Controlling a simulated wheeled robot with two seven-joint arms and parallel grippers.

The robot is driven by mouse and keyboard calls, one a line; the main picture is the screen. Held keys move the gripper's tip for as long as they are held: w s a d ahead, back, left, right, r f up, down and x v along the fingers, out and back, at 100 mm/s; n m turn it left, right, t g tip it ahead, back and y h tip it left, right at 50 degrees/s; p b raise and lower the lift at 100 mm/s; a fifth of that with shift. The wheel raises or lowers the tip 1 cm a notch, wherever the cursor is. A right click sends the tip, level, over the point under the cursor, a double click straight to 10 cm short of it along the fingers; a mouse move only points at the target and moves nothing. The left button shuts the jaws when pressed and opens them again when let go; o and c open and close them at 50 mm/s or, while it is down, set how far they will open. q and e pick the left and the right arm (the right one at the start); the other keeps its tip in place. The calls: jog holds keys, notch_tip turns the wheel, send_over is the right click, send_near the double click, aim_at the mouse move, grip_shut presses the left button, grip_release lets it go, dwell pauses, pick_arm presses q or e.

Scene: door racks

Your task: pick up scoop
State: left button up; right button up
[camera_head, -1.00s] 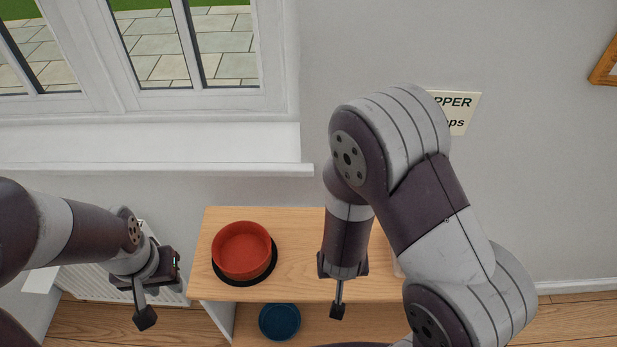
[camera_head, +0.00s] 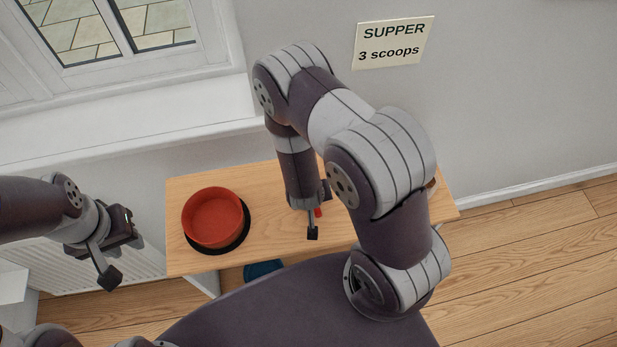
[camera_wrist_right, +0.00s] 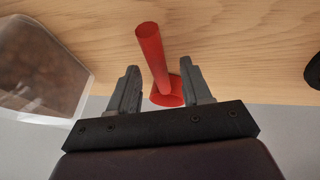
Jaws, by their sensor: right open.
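A red scoop (camera_wrist_right: 152,60) shows in the right wrist view, its round handle between the two fingers of my right gripper (camera_wrist_right: 159,78). The fingers are apart, with gaps on both sides of the handle. The scoop's wider red end lies lower in that view, close to the gripper's palm. In the head view only a small red bit of the scoop (camera_head: 318,212) shows beside my right gripper (camera_head: 317,216), over the wooden table (camera_head: 270,190). My left gripper (camera_head: 108,276) hangs empty left of the table; its finger gap is not clear.
A red bowl (camera_head: 214,217) sits on a black round mat at the table's left. A blue bowl (camera_head: 263,268) is lower down, partly hidden. A clear container with brown contents (camera_wrist_right: 40,75) stands beside the scoop. A wall sign (camera_head: 392,43) reads "SUPPER 3 scoops".

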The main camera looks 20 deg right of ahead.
jog(key=shift+f, duration=0.4)
dwell(0.3)
jog(key=shift+w, duration=0.1)
grip_shut()
